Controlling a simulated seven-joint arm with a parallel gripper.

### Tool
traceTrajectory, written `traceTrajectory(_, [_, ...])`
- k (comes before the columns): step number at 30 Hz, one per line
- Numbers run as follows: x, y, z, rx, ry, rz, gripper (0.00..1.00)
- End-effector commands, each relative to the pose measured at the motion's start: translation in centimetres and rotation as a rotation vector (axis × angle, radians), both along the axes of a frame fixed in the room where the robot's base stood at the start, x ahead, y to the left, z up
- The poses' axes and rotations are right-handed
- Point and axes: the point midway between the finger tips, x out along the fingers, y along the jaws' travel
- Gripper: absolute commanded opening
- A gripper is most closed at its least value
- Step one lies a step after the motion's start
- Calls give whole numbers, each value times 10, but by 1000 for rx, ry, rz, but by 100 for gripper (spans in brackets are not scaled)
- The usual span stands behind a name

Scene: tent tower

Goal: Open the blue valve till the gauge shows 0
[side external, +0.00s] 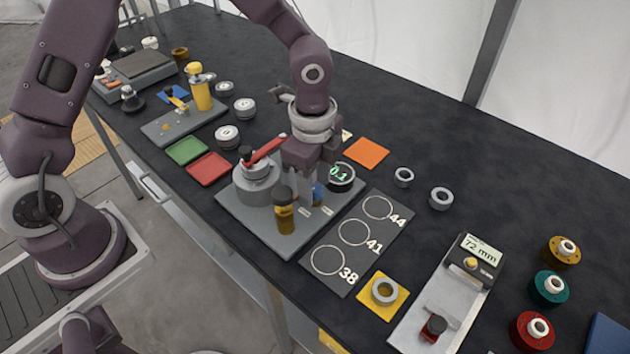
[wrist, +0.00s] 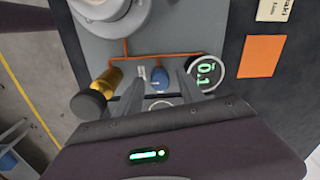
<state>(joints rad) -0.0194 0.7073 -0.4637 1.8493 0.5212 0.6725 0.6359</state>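The blue valve (wrist: 160,78) is a small rounded blue knob on the grey plate (wrist: 195,30). In the side view the valve (side external: 318,196) is partly hidden by my fingers. My gripper (wrist: 163,82) points down over it, with one finger on each side of the knob. The fingers look apart, with small gaps to the knob; contact cannot be made out. The round gauge (side external: 341,177) beside the valve has green digits that read 0.1. It also shows in the wrist view (wrist: 206,72), rotated and partly behind a finger.
A brass cylinder with a dark cap (side external: 284,212) stands on the plate close to the valve. A grey round housing with a red lever (side external: 266,150) is on the plate's far left. A marked ring board (side external: 350,240) lies to the right. An orange square (side external: 367,153) lies behind.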

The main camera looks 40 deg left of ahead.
Motion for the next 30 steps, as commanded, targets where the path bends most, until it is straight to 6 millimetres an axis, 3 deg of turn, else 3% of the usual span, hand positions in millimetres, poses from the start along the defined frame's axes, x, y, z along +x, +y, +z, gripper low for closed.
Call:
traceTrajectory(9, [0, 0, 2, -1, 0, 1, 48])
traceTrajectory(19, [-2, 0, 62, -1, -3, 2, 48])
traceTrajectory(30, [-3, 0, 71, 0, 0, 3, 48])
